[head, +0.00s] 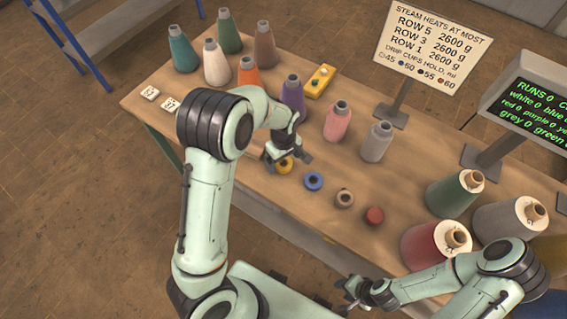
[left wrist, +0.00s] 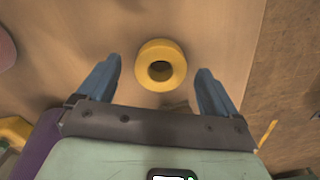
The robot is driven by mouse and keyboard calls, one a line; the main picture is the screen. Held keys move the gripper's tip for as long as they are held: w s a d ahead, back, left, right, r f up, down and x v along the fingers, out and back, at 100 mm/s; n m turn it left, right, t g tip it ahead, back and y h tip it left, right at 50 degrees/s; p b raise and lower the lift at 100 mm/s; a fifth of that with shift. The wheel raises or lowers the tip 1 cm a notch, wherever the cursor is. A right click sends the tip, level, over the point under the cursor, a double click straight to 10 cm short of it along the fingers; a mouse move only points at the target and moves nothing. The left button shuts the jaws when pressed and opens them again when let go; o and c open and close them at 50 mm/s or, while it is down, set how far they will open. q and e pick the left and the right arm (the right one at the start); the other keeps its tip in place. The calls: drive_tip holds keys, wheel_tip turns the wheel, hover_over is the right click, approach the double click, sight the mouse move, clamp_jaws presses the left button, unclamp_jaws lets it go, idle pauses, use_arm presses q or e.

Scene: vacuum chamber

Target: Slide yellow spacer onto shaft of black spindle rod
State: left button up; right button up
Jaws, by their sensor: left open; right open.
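The yellow spacer (head: 284,166) is a ring lying flat on the wooden table, partly covered by my left gripper in the head view. In the left wrist view the yellow spacer (left wrist: 150,81) shows its dark hole and lies between the two fingers, with a gap on both sides. My left gripper (head: 287,160) is open and empty, pointing down over it. My right gripper (head: 356,292) is open and empty near the table's front edge, away from the spacer. I cannot make out a black spindle rod in either view.
Purple (head: 292,97), pink (head: 337,122) and grey (head: 377,142) cones stand behind. Large spools, including a red one (head: 425,245), crowd the right side.

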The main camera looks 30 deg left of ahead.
use_arm(q)
drive_tip(key=shift+f, duration=0.35)
drive_tip(key=c, duration=1.1)
drive_tip(key=shift+r, duration=0.1)
wheel_tip(320, 180, up, 10)
drive_tip(key=shift+f+p, duration=0.1)
drive_tip(key=shift+p, duration=0.25)
